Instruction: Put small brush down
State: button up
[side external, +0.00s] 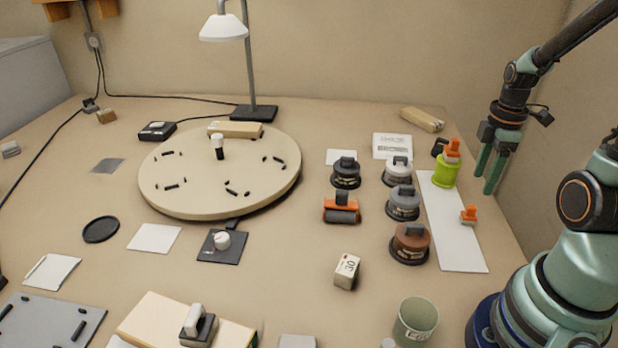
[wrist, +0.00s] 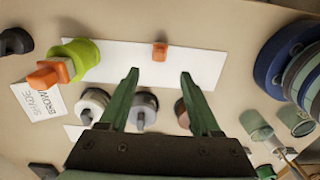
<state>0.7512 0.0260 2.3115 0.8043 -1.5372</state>
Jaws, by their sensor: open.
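A small orange-handled piece, which looks like the small brush (side external: 469,215), rests on the long white strip (side external: 455,245) at the right of the bench. In the wrist view the small brush (wrist: 160,52) lies on the white strip (wrist: 205,62), just beyond and between my fingertips. My gripper (side external: 485,180) is open and empty, raised above the bench near the strip's right side. In the wrist view its two green fingers (wrist: 160,74) are spread apart. They do not touch the brush. Its bristle end is too small to make out.
A lime-green cup (side external: 445,172) with an orange-topped item stands at the strip's far end. Dark, grey and brown knobbed pots (side external: 409,243) line its left side. A grey-green cup (side external: 415,322) stands at the front. A round turntable board (side external: 220,190) fills the middle left.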

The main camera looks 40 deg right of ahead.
jog(key=w+a+r+m+t, duration=0.2)
jog(key=a+r, duration=0.4)
jog(key=a, duration=0.4)
jog(key=w+a+r+m+t, duration=0.3)
jog(key=a+r+m, duration=0.4)
jog(key=a, duration=0.4)
jog(key=shift+w+r+t, duration=0.3)
jog(key=shift+w, duration=0.3)
jog(key=shift+d, duration=0.1)
